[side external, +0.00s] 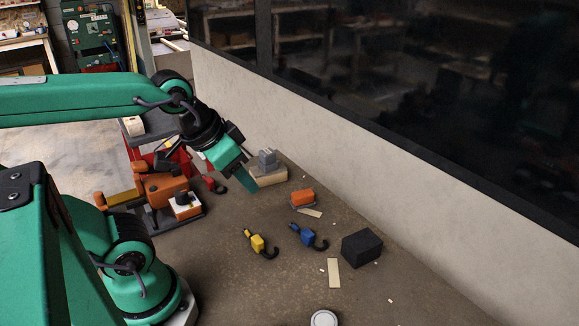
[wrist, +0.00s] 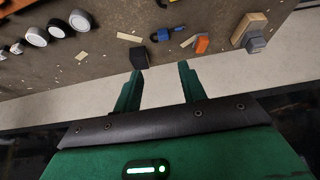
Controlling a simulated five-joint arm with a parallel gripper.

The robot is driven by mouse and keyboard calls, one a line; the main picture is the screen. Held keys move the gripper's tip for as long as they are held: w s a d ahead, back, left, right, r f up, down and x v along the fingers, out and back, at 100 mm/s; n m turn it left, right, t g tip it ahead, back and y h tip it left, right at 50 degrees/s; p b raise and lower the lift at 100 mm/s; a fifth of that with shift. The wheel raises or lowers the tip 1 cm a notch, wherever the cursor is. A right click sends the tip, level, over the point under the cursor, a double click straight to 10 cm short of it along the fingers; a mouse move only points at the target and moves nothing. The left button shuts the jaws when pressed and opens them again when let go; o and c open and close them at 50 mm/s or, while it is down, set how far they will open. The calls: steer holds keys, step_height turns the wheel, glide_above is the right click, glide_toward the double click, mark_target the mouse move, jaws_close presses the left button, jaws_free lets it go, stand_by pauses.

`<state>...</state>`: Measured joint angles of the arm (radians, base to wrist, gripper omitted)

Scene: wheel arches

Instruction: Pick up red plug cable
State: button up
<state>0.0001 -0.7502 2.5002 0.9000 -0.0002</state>
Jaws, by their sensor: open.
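The red plug cable (side external: 209,183) lies on the brown bench top in the side view, with its dark curved cable toward the right. My gripper (side external: 248,182) is above the bench, just right of the red plug in the picture, and points down to the right. In the wrist view my gripper (wrist: 161,72) has its two green fingers apart with nothing between them. The red plug does not show in the wrist view. A yellow plug cable (side external: 257,243) and a blue plug cable (side external: 308,236) lie nearer the front; the blue one also shows in the wrist view (wrist: 163,34).
A grey part (side external: 267,158) sits on a wooden block (side external: 268,176) close behind my gripper. An orange block (side external: 303,197) and a black box (side external: 361,247) stand to the right. A pale wall (side external: 330,155) bounds the bench. Several round pieces show at left in the wrist view.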

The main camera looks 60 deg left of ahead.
steer(key=shift+o, duration=0.5)
steer(key=shift+w+a, duration=0.1)
steer(key=w+a+n+g+y, duration=0.1)
steer(key=w+a+n+g, duration=0.1)
steer(key=w+a+n, duration=0.5)
steer(key=n+g+h, duration=0.1)
steer(key=n+g, duration=0.3)
steer(key=n, duration=0.7)
glide_above(209, 178)
step_height(209, 178, down, 16)
steer(key=shift+w+f, duration=0.15)
steer(key=shift+a+f, duration=0.15)
steer(key=shift+f, duration=1.3)
